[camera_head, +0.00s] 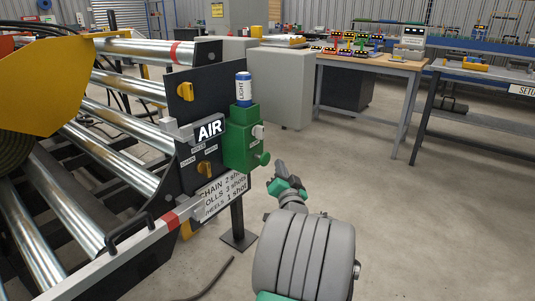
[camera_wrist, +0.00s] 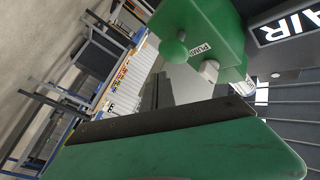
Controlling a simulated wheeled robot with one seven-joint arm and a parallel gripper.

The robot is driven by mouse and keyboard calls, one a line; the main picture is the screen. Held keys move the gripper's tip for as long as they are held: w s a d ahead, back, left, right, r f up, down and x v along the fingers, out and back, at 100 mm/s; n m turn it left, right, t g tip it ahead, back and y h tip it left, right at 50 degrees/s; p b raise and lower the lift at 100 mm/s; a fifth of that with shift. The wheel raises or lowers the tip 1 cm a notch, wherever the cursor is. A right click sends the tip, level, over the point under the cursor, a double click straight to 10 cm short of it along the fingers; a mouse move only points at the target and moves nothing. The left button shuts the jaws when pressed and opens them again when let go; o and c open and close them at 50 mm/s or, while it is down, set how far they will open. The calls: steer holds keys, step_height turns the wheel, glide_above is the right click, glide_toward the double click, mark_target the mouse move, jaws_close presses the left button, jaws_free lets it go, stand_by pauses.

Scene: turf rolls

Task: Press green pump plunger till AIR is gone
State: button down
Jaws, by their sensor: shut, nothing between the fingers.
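The green pump (camera_head: 240,137) is fixed to the dark panel at the machine's end, with a blue-and-white can marked LIGHT (camera_head: 243,89) on top. Its round green plunger knob (camera_head: 264,158) sticks out at the lower right. The AIR sign (camera_head: 209,130) is lit white on black, left of the pump. In the wrist view the pump (camera_wrist: 203,35), its knob (camera_wrist: 173,51) and part of the AIR sign (camera_wrist: 290,25) show. My gripper (camera_head: 280,170) is shut and empty, just right of and slightly below the knob, apart from it.
A white sign with shot counts (camera_head: 224,192) hangs below the pump. Steel rollers (camera_head: 130,118) lie to the left. A grey cabinet (camera_head: 283,88) and a wooden-topped table (camera_head: 370,62) stand behind. The floor at right is clear.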

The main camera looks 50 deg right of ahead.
mark_target(267, 160)
steer(key=shift+w, duration=0.75)
steer(key=shift+a, duration=0.1)
stand_by(1.3)
steer(key=shift+w, duration=0.4)
steer(key=shift+w+a+p, duration=0.15)
steer(key=shift+w+p, duration=0.75)
steer(key=shift+w, duration=0.4)
stand_by(1.2)
steer(key=shift+s+f+b, duration=0.2)
steer(key=shift+s+b, duration=0.5)
steer(key=shift+b, duration=0.15)
steer(key=shift+s+r+b, duration=0.15)
steer(key=shift+s+b, duration=0.55)
steer(key=shift+s, duration=0.3)
steer(key=shift+d, duration=0.2)
